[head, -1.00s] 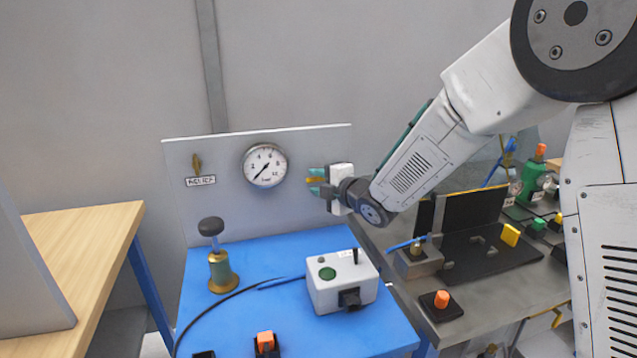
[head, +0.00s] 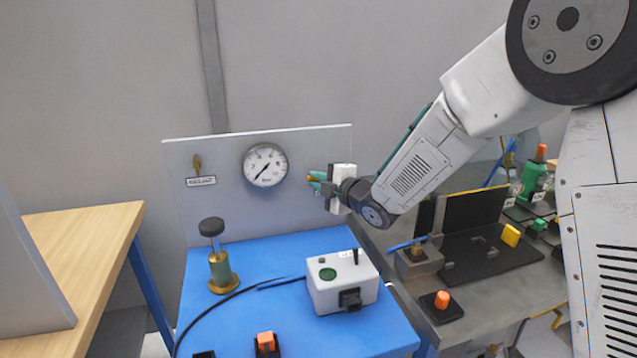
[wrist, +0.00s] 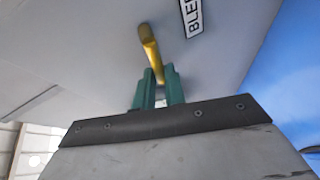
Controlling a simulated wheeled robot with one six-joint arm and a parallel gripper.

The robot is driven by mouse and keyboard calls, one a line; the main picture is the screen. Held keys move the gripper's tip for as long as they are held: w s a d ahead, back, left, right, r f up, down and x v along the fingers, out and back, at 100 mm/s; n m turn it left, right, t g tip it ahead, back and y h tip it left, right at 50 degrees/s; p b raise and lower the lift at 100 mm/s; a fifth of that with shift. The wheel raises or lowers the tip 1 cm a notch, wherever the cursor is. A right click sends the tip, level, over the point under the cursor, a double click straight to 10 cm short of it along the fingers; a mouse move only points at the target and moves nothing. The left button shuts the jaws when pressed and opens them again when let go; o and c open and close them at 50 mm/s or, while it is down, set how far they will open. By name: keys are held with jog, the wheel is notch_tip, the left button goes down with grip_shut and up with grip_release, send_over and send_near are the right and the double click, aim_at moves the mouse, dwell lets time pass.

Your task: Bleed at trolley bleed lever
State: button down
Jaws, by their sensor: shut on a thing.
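The bleed lever (wrist: 151,50) is a brass-yellow handle on the grey panel (head: 222,220), beside a partly visible white label (wrist: 192,16) reading "BLEE". My gripper (head: 314,179) is at the panel's right side, to the right of the round gauge. In the wrist view its two teal fingers (wrist: 158,88) are shut on the lever's lower end. The lever's upper end runs to the panel above the fingers. In the head view my gripper hides most of the lever. The gauge (head: 265,165) has its needle pointing to the lower left.
A brass relief lever (head: 197,164) is at the panel's left. On the blue trolley top (head: 255,247) stand a black-knobbed brass valve (head: 219,265) and a white box (head: 342,284). A dark hose crosses it. A grey bench (head: 480,320) with parts is on the right.

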jog(key=m, duration=0.1)
jog(key=m+y, duration=0.1)
jog(key=r+m+t, duration=0.1)
jog(key=m, duration=0.1)
jog(key=shift+w+d, duration=0.1)
jog(key=shift+d, duration=0.25)
jog(key=m, duration=0.1)
jog(key=m+t, duration=0.1)
jog(key=m, duration=0.1)
jog(key=d+r+m+t, duration=0.1)
jog(key=shift+w+m+y, duration=0.15)
jog(key=shift+m+y, duration=0.15)
jog(key=shift+y, duration=0.1)
jog(key=m, duration=0.1)
jog(key=d+m+t, duration=0.1)
jog(key=m, duration=0.1)
jog(key=m+t, duration=0.1)
jog(key=m, duration=0.1)
jog(key=shift+w+d+r+h, duration=0.15)
jog(key=shift+w+r+h, duration=0.05)
jog(key=shift+r+h, duration=0.1)
jog(key=shift+w+d+m+t+h, duration=0.15)
jog(key=shift+m+t+h, duration=0.15)
jog(key=shift+m, duration=0.45)
jog(key=shift+s+d+m+t+h, duration=0.2)
jog(key=shift+m+t, duration=0.25)
jog(key=shift+m, duration=0.35)
jog(key=shift+w+d+m+t+h, duration=0.15)
jog(key=shift+m+t+h, duration=0.2)
jog(key=shift+m, duration=0.4)
